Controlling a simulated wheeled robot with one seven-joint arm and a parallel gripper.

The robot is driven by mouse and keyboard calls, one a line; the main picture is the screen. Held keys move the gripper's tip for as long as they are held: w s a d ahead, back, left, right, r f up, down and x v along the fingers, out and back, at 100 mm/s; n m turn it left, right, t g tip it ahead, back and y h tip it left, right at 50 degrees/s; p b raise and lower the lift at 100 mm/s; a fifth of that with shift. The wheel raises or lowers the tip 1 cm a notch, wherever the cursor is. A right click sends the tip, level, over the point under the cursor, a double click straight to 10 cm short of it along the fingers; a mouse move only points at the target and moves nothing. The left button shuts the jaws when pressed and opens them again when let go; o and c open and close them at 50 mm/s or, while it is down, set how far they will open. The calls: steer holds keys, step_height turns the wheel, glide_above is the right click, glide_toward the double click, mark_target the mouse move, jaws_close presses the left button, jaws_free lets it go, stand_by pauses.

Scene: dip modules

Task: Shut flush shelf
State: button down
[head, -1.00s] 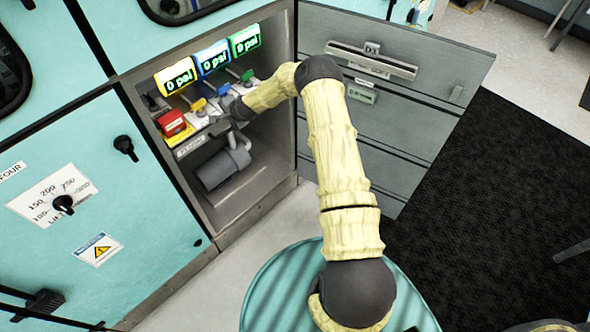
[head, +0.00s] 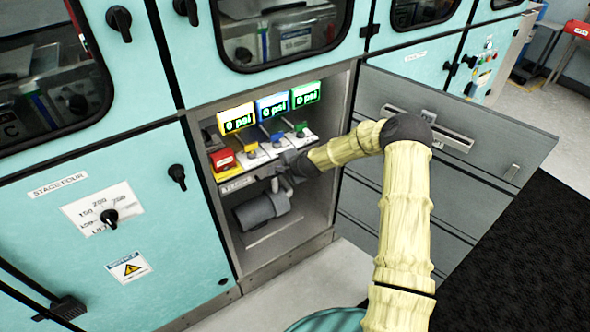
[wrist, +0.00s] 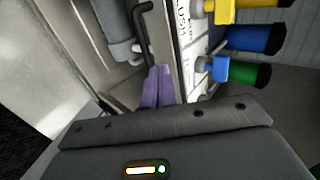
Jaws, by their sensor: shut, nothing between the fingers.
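The flush shelf (head: 237,184) is a grey shelf inside the open cabinet bay, with a label on its front edge. It carries a red button block (head: 224,160) and yellow, blue and green valves. In the wrist view its lettered white panel (wrist: 184,22) shows beside the fingers. My gripper (head: 281,186) is at the shelf's front, right of the label. Its purple fingers (wrist: 158,88) are shut and empty, close by the panel and a black bent handle (wrist: 144,24). Whether they touch the shelf cannot be told.
Yellow, blue and green pressure displays (head: 272,107) read 0 psi above the shelf. A grey cylinder (head: 262,211) lies below it. The open grey cabinet door (head: 480,185) stands to the right, behind my arm. Teal panels with knobs (head: 178,177) flank the bay on the left.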

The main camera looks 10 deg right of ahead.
steer(key=v, duration=0.6)
steer(key=shift+d, duration=0.25)
steer(key=shift+w, duration=0.1)
steer(key=s+d+r+n+g+h, duration=0.15)
steer(key=s+r+n, duration=0.3)
steer(key=s, duration=0.65)
steer(key=s+r+n+g+h, duration=0.1)
steer(key=s+r+n+g, duration=0.3)
steer(key=s, duration=0.7)
steer(key=s+d+r+n+g+h, duration=0.1)
steer(key=s+r+n, duration=0.4)
steer(key=s, duration=0.6)
step_height(320, 180, up, 14)
steer(key=p, duration=1.4)
steer(key=shift+r, duration=0.25)
